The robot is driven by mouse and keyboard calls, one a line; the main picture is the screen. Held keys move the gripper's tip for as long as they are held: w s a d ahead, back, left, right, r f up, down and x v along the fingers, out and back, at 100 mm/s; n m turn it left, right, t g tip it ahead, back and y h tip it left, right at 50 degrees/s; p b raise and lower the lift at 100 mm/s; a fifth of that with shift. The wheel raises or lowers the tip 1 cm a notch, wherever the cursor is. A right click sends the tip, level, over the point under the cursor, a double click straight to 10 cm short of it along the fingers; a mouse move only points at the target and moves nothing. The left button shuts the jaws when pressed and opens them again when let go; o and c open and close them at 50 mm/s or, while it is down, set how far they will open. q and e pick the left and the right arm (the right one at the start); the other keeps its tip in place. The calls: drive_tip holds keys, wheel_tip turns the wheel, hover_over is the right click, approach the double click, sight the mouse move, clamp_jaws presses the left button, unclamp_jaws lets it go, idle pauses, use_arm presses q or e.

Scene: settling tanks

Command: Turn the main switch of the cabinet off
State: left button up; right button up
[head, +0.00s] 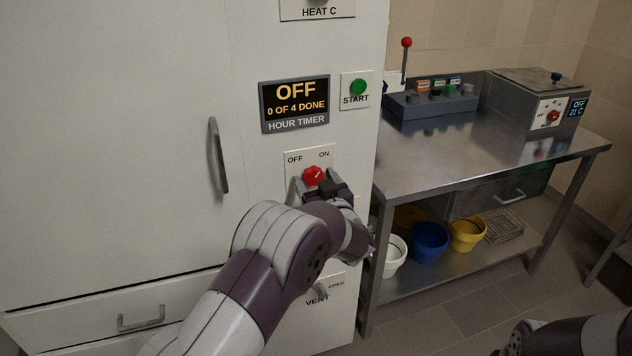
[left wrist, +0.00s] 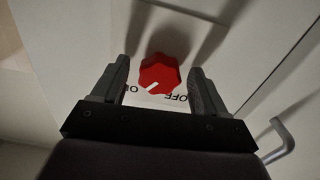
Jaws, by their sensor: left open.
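The main switch is a red lobed knob (head: 313,175) on a white plate marked OFF at left and ON at right, on the cabinet (head: 150,90) front. Its white mark points up and right, towards ON. In the left wrist view the knob (left wrist: 160,73) shows from close by, its mark turned towards the partly hidden ON lettering. My left gripper (head: 316,184) is open, with one finger on each side of the knob. My right gripper is out of view; only part of my right arm shows at lower right.
Above the switch are an hour timer display (head: 295,103) reading OFF and a green START button (head: 358,88). A door handle (head: 218,155) stands out to the left, and a vent knob (head: 320,289) is below. A steel table (head: 480,150) stands to the right.

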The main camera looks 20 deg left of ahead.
use_arm(q)
drive_tip(key=shift+w+a, duration=0.1)
drive_tip(key=shift+w, duration=0.05)
drive_tip(key=c, duration=1.1)
drive_tip(key=shift+o, duration=0.2)
